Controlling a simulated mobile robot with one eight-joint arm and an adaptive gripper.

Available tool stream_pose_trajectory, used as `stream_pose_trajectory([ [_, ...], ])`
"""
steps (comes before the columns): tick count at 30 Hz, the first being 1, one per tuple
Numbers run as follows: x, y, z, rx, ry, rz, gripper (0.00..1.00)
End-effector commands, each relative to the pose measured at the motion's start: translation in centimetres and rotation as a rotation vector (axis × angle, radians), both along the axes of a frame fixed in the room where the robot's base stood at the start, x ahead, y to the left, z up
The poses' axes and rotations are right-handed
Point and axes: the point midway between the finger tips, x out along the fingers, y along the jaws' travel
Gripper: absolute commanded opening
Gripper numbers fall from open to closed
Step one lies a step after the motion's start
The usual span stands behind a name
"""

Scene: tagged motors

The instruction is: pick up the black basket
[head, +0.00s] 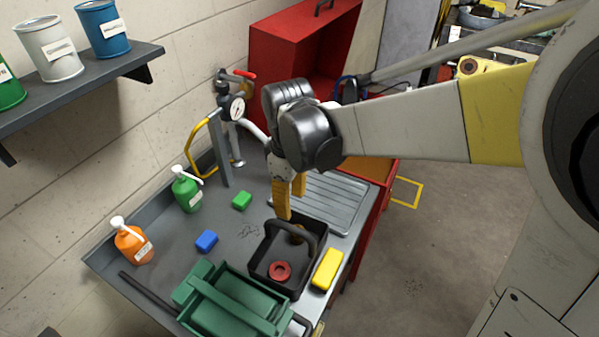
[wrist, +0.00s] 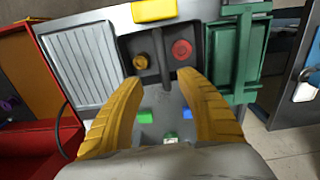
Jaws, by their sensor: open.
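The black basket (head: 266,262) sits on the grey bench top in the head view, with its arched handle standing up across it. It holds a red ring-shaped part (head: 280,271) and a brass-coloured part (head: 297,236). My gripper (head: 290,213) has yellow fingers and hangs over the far side of the basket. In the wrist view the basket (wrist: 125,48) lies beyond the fingertips of my gripper (wrist: 162,80), and its handle (wrist: 164,68) runs between them. The fingers are spread apart with nothing between them that I can see held.
A green carrier (head: 213,318) stands close on the basket's near left side. A yellow block (head: 327,270) lies by its right side. Blue (head: 206,241) and green (head: 242,201) blocks and two pump bottles stand left. A pipe fitting with a gauge (head: 233,108) rises behind.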

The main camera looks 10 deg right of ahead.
Motion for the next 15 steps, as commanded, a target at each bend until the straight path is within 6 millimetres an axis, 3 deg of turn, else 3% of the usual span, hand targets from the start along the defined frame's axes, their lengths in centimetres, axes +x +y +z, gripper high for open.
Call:
stream_pose_trajectory([
  [6,0.0,0.1,-4.0,0.000,0.000,0.000,0.44],
  [15,0.1,0.4,-7.1,0.000,0.000,0.000,0.44],
])
